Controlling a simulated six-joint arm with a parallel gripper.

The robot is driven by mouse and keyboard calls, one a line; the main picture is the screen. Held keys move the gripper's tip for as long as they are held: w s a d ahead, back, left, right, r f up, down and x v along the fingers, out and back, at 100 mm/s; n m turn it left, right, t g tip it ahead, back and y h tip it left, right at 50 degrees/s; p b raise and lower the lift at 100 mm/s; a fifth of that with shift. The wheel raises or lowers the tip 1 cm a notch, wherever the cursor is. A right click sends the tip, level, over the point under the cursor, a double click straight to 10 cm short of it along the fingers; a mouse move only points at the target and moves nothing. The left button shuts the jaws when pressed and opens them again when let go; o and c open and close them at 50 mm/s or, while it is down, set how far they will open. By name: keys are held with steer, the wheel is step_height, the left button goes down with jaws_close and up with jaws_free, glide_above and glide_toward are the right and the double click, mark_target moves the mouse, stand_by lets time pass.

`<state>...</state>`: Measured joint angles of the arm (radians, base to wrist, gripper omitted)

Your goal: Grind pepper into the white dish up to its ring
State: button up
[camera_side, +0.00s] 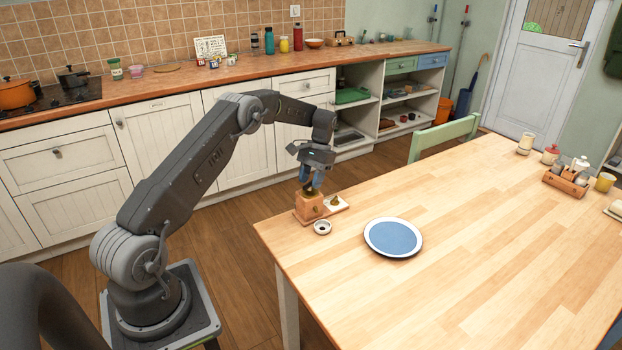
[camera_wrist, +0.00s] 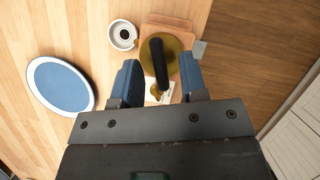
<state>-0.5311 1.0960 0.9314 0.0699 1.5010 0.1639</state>
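A wooden grinder box (camera_side: 309,207) with a brass dome stands near the table's left corner. In the wrist view the brass dome (camera_wrist: 180,43) shows with a dark crank or handle (camera_wrist: 158,62) over it. The small white dish (camera_side: 322,228) stands beside the grinder; in the wrist view the dish (camera_wrist: 124,37) has a dark patch in its middle. I cannot make out a ring or a level. My gripper (camera_side: 312,182) is above the grinder, pointing down. In the wrist view my gripper (camera_wrist: 158,70) has its blue fingers apart, with gaps either side of the dark handle.
A blue plate with a white rim (camera_side: 393,237) lies right of the dish. A wooden caddy (camera_side: 566,183) with shakers is far right. The middle of the table is clear. A green chair (camera_side: 443,138) stands behind it.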

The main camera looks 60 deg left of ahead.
steer(key=v, duration=0.7)
steer(key=shift+r, duration=0.25)
stand_by(0.3)
